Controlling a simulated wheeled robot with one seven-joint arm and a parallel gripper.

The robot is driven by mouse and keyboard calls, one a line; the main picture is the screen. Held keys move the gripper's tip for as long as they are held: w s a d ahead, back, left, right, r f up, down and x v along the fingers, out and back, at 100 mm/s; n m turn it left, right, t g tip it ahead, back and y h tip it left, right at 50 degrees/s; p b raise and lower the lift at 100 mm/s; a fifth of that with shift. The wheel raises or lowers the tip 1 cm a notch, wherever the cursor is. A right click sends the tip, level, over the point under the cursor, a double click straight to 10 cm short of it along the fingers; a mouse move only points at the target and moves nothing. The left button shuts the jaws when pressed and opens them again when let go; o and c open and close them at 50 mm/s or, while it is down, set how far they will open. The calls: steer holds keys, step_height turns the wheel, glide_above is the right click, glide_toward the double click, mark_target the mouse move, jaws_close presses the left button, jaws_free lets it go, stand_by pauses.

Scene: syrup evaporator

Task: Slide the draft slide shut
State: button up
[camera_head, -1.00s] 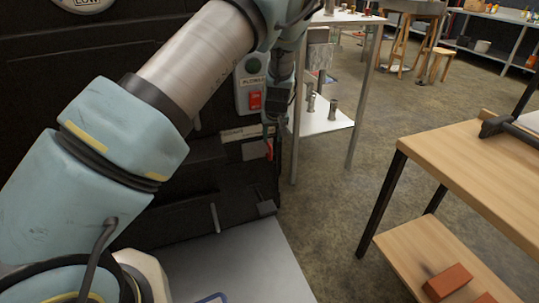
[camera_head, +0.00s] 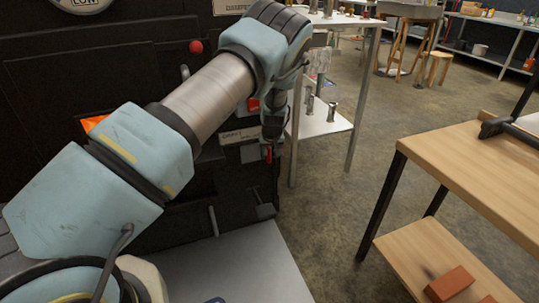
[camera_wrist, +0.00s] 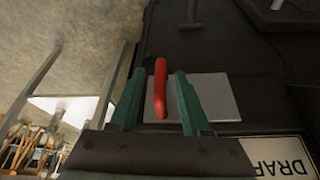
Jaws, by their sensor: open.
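The draft slide is a light grey plate (camera_wrist: 218,97) on the dark evaporator front, with a red upright handle (camera_wrist: 160,88). My gripper (camera_wrist: 158,76) has two green fingers, standing apart, one on each side of the red handle in the wrist view. Whether either finger touches the handle I cannot tell. A white label beginning "DRAF" (camera_wrist: 280,157) is beside the plate.
The dark evaporator body (camera_head: 75,75) fills the left, with a red knob (camera_head: 196,47) on it. A metal shelf table (camera_head: 325,123) stands just right of my gripper. A wooden bench (camera_head: 465,165) with a red brick (camera_head: 450,283) is at the right. Open floor lies between.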

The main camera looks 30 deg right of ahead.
jaws_close()
stand_by(1.3)
